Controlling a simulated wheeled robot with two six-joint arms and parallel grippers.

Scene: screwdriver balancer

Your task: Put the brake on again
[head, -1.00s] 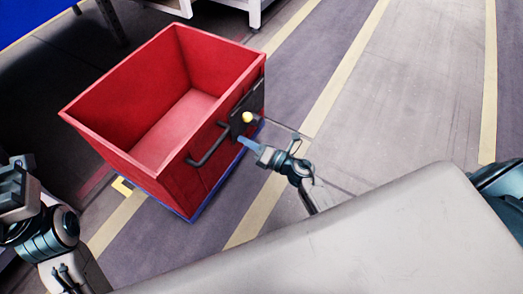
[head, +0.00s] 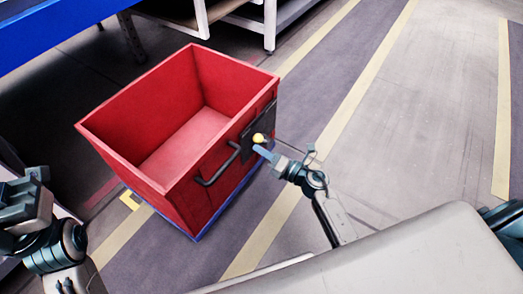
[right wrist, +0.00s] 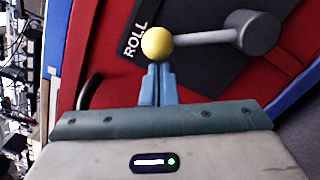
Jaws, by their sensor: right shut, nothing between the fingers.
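The brake lever has a yellow ball knob (head: 258,138) and sits on a dark plate on the side of the red cart (head: 136,160). In the right wrist view the knob (right wrist: 157,43) is at the left end of a grey lever arm (right wrist: 205,36), with the round pivot (right wrist: 254,33) at right. The knob is beside the word "ROLL" (right wrist: 135,38). My right gripper (head: 258,149) is shut and empty, its blue fingertips right at the knob; whether they touch is unclear. My left gripper (head: 25,195) is at the left edge, away from the cart; its jaws are unclear.
A dark handle (head: 218,170) sticks out of the cart's side, left of the lever. A blue-topped table (head: 60,35) and a white shelf (head: 240,22) stand behind. The striped floor to the right is open.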

